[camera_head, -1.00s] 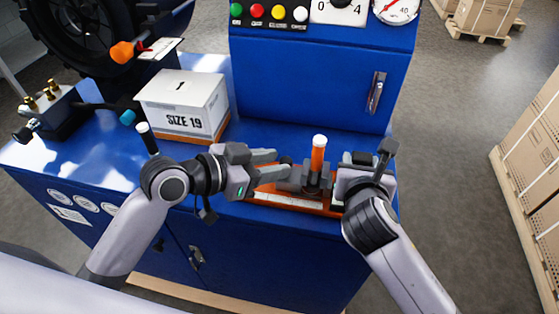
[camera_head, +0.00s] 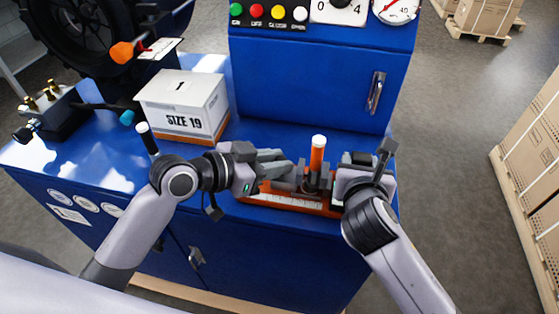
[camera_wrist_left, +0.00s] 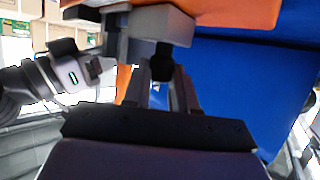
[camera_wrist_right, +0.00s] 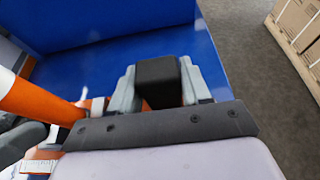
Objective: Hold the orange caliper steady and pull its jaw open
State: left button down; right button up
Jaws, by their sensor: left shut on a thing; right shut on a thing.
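The orange caliper (camera_head: 262,189) lies along the front edge of the blue bench, with a pale scale strip (camera_head: 290,201) on its near side. An orange post with a white top (camera_head: 317,155) stands up from it beside a grey sliding jaw (camera_head: 312,184). My left gripper (camera_head: 290,168) comes in from the left and is shut on a small black knob (camera_wrist_left: 162,62) below the grey block (camera_wrist_left: 160,24). My right gripper (camera_wrist_right: 160,90), at the caliper's right end, is shut on a black block (camera_wrist_right: 158,82). Its fingertips are largely hidden in the head view.
A white box marked SIZE 19 (camera_head: 183,103) stands on the bench at the back left. A blue cabinet (camera_head: 312,90) rises behind the caliper. A black unit with brass fittings (camera_head: 48,108) sits at the far left. Cartons (camera_head: 538,150) stand on the right.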

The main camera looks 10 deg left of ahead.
pick_arm(q)
jog(key=shift+a, duration=1.1)
pick_arm(e)
jog(key=shift+d, duration=0.1)
pick_arm(q)
jog(key=c, duration=1.2)
grip_release()
jog(key=shift+s, duration=0.1)
jog(key=v, duration=1.1)
jog(key=shift+s+a+r, duration=0.2)
jog(key=shift+a+r, duration=0.05)
jog(key=shift+a, duration=0.05)
pick_arm(e)
jog(key=o, duration=1.2)
jog(key=shift+o, duration=0.2)
